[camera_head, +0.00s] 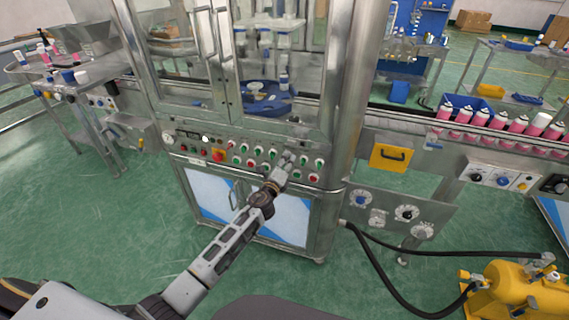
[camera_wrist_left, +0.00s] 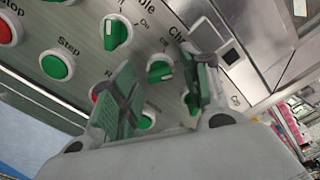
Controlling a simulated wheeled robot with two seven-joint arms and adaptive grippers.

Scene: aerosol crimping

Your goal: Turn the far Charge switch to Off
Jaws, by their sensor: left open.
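My left gripper (camera_head: 287,160) reaches the control panel (camera_head: 208,139) on the front of the machine. In the left wrist view its two fingers (camera_wrist_left: 168,82) stand apart. A green switch (camera_wrist_left: 160,71) shows between the fingers, beside a partly covered label starting "Ch" and a small "Off" mark. I cannot tell whether a finger touches it, or clearly how its handle is turned. Another green switch (camera_wrist_left: 117,33), with "On" beside it, is up and to the left. My right gripper is not in view.
A green Step button (camera_wrist_left: 57,66) and red Stop button (camera_wrist_left: 8,30) are close by on the panel. A yellow tank (camera_head: 525,290) with black hoses stands at lower right. Pink cans (camera_head: 500,122) line the conveyor at right. Glass doors are above the panel.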

